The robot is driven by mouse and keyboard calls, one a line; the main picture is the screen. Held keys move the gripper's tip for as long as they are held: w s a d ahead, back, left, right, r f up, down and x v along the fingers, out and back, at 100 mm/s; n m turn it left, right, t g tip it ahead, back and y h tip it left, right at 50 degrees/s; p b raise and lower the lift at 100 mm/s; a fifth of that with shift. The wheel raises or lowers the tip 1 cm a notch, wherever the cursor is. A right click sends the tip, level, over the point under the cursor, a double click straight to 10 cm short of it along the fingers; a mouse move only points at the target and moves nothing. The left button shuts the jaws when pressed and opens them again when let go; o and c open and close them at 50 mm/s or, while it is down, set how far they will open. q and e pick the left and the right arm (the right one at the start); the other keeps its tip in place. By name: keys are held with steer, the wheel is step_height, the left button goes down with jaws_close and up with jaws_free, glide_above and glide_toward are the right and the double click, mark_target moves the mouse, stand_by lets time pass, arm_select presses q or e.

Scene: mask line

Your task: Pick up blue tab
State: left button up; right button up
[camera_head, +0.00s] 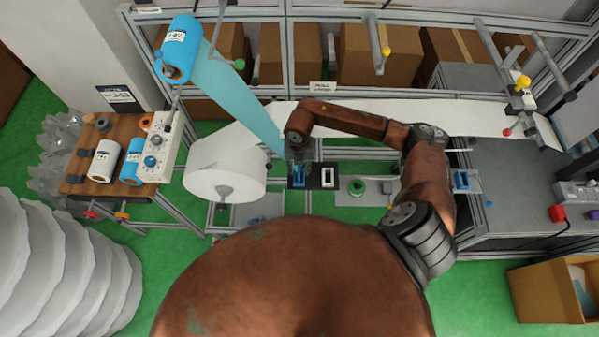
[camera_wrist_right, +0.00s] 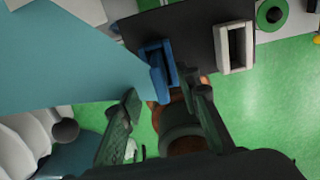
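The blue tab (camera_head: 299,180) is a small blue frame-like piece on the left half of a dark plate (camera_head: 314,184). It also shows in the right wrist view (camera_wrist_right: 158,66), upper middle. My right gripper (camera_head: 297,165) hangs right at the tab and hides part of it in the head view. In the wrist view its two fingers (camera_wrist_right: 160,115) are spread, with nothing visible between them; the tab lies just beyond the tips, nearer the right finger. I cannot tell whether they touch. My left gripper is not in view.
A white tab (camera_head: 328,178) sits beside the blue one on the plate. A blue sheet (camera_head: 240,95) slopes from its roll (camera_head: 178,48) close to the right gripper. A white roll (camera_head: 224,168) stands left. Another blue piece (camera_head: 461,180) sits right of my arm.

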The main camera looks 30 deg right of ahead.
jaws_close()
stand_by(0.3)
steer(key=shift+r, duration=0.1)
